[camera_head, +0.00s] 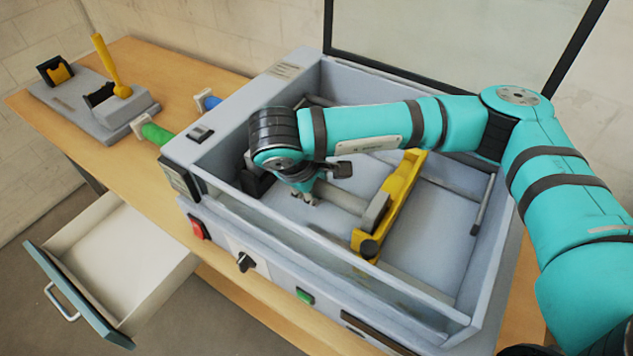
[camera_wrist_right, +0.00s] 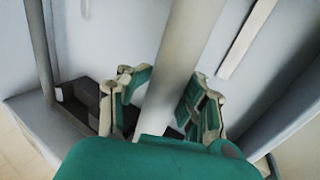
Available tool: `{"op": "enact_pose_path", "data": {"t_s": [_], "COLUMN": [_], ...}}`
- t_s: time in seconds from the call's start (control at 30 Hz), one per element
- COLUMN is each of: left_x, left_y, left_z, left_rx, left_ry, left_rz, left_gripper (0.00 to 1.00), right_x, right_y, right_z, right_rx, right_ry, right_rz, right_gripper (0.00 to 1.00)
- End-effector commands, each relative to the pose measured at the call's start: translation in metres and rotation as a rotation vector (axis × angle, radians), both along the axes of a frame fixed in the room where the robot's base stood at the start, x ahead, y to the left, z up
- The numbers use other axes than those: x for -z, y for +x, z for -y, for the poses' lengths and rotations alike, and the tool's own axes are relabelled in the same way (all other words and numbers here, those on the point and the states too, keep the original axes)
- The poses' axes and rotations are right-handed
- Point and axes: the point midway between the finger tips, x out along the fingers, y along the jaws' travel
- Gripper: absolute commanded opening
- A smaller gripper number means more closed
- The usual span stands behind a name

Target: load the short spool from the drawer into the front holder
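My right gripper (camera_head: 308,195) reaches down inside the grey machine box (camera_head: 300,78). A grey cylinder (camera_head: 342,196), which looks like the short spool, lies low in the box between a black holder (camera_head: 256,180) and a yellow bracket with a grey disc (camera_head: 376,212). In the right wrist view the cylinder (camera_wrist_right: 178,70) passes between the fingers of my right gripper (camera_wrist_right: 168,100). The fingers look spread, one on each side; contact is hard to judge. The far end of the cylinder is partly hidden. The drawer (camera_head: 118,258) is open, with no spool visible in it. My left gripper is out of view.
The box walls stand close around my right gripper, and my arm crosses over the far side. A grey rod (camera_head: 483,205) lies at the right inside. A grey stand with a yellow lever (camera_head: 108,65) is on the wooden table (camera_head: 165,65) at the left.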

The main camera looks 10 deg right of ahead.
Motion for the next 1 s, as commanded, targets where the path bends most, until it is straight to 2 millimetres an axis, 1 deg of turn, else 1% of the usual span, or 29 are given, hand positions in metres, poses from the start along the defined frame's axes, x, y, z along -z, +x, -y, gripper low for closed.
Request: {"op": "enact_pose_path", "data": {"t_s": [0.03, 0.07, 0.37, 0.47, 0.57, 0.6, 0.63, 0.8, 1.0], "left_x": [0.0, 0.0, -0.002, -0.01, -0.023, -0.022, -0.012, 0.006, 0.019], "left_y": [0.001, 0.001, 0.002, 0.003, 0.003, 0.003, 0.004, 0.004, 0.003], "left_z": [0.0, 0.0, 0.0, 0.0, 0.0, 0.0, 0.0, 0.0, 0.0], "left_rx": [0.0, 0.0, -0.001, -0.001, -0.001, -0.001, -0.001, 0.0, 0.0], "left_ry": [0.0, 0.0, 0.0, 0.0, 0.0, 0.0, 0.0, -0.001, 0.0], "left_rz": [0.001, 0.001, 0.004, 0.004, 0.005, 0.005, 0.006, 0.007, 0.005], "left_gripper": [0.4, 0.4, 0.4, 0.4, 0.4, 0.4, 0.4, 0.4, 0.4], "right_x": [0.0, 0.0, -0.002, -0.007, -0.017, -0.019, -0.019, -0.051, -0.09], "right_y": [0.0, 0.0, 0.0, 0.0, 0.0, -0.001, -0.002, -0.014, -0.027], "right_z": [0.0, 0.0, 0.0, 0.0, 0.0, -0.001, -0.004, -0.016, -0.029], "right_rx": [0.0, 0.0, 0.0, 0.0, 0.0, 0.0, -0.002, -0.004, -0.003], "right_ry": [0.0, 0.0, 0.0, 0.0, 0.0, 0.001, 0.002, 0.002, 0.0], "right_rz": [0.0, 0.0, 0.0, 0.0, -0.001, 0.001, 0.005, 0.008, 0.007], "right_gripper": [0.36, 0.39, 0.39, 0.39, 0.39, 0.39, 0.39, 0.39, 0.39]}}
